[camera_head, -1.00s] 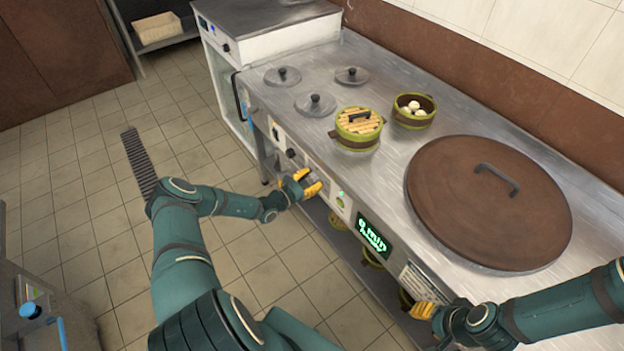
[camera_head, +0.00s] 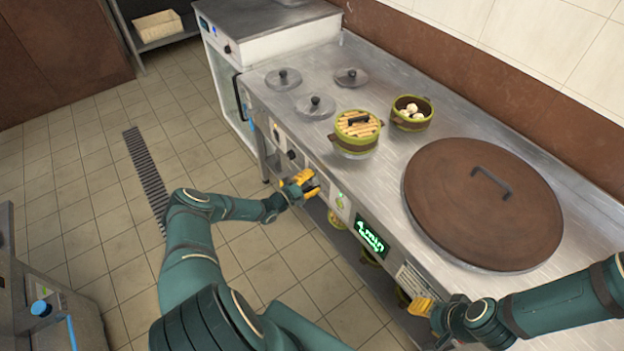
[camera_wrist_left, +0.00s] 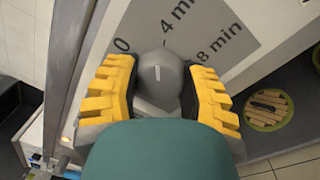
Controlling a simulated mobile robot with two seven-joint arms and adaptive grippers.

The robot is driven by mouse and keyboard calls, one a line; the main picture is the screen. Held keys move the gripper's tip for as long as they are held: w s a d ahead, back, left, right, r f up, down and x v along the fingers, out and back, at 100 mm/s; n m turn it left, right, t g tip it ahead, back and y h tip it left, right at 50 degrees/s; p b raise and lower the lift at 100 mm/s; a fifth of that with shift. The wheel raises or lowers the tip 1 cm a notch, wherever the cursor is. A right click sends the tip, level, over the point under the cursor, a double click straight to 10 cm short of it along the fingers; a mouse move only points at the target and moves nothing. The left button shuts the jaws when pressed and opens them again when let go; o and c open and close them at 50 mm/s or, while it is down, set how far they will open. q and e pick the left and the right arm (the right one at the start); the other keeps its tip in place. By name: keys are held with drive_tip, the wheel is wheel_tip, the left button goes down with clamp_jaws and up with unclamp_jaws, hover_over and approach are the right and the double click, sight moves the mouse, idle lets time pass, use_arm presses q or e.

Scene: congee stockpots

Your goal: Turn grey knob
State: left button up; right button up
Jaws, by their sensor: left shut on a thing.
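The grey knob (camera_wrist_left: 160,78) sits on the front panel of the steel counter, between the yellow fingers of my left gripper (camera_wrist_left: 165,95) in the left wrist view. The dial plate (camera_wrist_left: 185,32) behind it reads 0, 4 min and 8 min. In the head view my left gripper (camera_head: 307,182) is shut at the panel and hides the knob.
A large brown lid (camera_head: 450,215) covers the right of the counter. Two bamboo steamers (camera_head: 412,112) and several small grey lids (camera_head: 315,106) are on its top. More steamers stand on the shelf below. The tiled floor (camera_head: 90,190) at the left is clear.

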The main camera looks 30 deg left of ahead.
use_arm(q)
drive_tip(key=m+p, duration=0.1)
drive_tip(key=m, duration=0.5)
drive_tip(key=shift+m+h, duration=0.3)
drive_tip(key=shift+m, duration=0.1)
drive_tip(key=m+p, duration=0.1)
drive_tip(key=m, duration=0.5)
drive_tip(key=shift+m+h, duration=0.3)
drive_tip(key=shift+m, duration=0.1)
drive_tip(key=m+p, duration=0.1)
drive_tip(key=m, duration=0.5)
drive_tip(key=shift+m+g, duration=0.4)
drive_tip(key=m+p, duration=0.1)
drive_tip(key=m, duration=0.5)
drive_tip(key=shift+w+r+m+g+h, duration=0.1)
drive_tip(key=shift+m+g+h, duration=0.2)
drive_tip(key=shift+m, duration=0.1)
drive_tip(key=o, duration=1.3)
drive_tip(key=shift+c, duration=0.2)
drive_tip(key=shift+a, duration=0.1)
